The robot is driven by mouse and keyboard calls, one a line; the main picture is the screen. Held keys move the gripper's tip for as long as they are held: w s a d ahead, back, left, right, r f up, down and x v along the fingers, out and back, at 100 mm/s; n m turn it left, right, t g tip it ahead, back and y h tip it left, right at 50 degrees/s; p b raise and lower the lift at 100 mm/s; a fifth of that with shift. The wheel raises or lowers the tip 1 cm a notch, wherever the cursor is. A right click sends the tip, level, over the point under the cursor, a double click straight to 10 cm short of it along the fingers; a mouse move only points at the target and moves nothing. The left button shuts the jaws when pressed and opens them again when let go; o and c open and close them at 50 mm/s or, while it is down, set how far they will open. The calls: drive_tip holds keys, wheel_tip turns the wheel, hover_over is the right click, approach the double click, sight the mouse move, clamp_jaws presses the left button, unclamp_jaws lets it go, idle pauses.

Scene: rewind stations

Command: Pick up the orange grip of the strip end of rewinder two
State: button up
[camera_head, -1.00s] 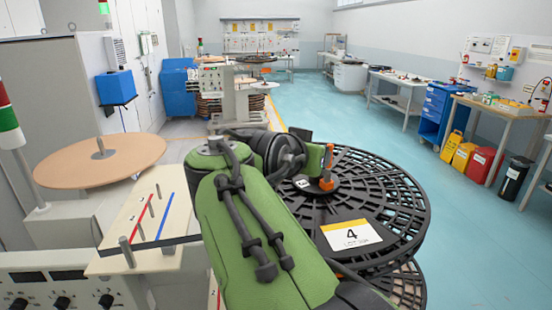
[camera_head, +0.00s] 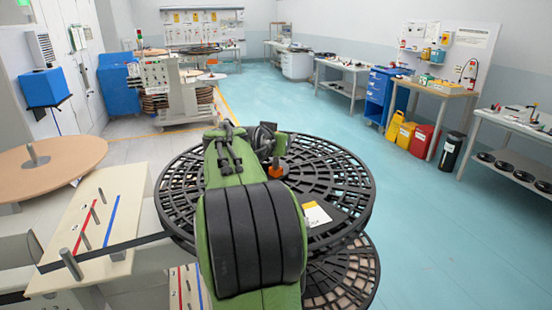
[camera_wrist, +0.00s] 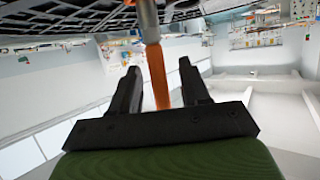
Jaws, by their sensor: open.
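The orange grip (camera_head: 278,170) stands near the hub of the big black lattice reel (camera_head: 335,165) in the head view, partly hidden by my arm. In the wrist view the orange grip (camera_wrist: 157,75) runs between the two dark fingers of my gripper (camera_wrist: 159,66), with a gap on either side. A grey metal piece adjoins it at the top of that view. My gripper is open around the grip. In the head view my gripper (camera_head: 266,142) is mostly hidden behind its own links. A dark strip (camera_head: 112,250) runs left from the reel.
A pale board (camera_head: 70,255) with pins and red and blue lines stands at the left, beside a round tan disc (camera_head: 50,168). A white and yellow card (camera_head: 316,214) lies on the reel. A second reel (camera_head: 345,275) lies below.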

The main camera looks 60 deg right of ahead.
drive_tip(key=shift+a+r, duration=0.1)
drive_tip(key=shift+a, duration=0.1)
clamp_jaws()
wheel_tip(320, 180, up, 4)
drive_tip(key=shift+f+p, duration=0.1)
drive_tip(key=shift+p, duration=0.5)
drive_tip(key=s+a+b, duration=0.2)
drive_tip(key=s+a, duration=0.1)
drive_tip(key=a, duration=1.4)
drive_tip(key=shift+a+f, duration=0.2)
drive_tip(key=shift+a, duration=0.15)
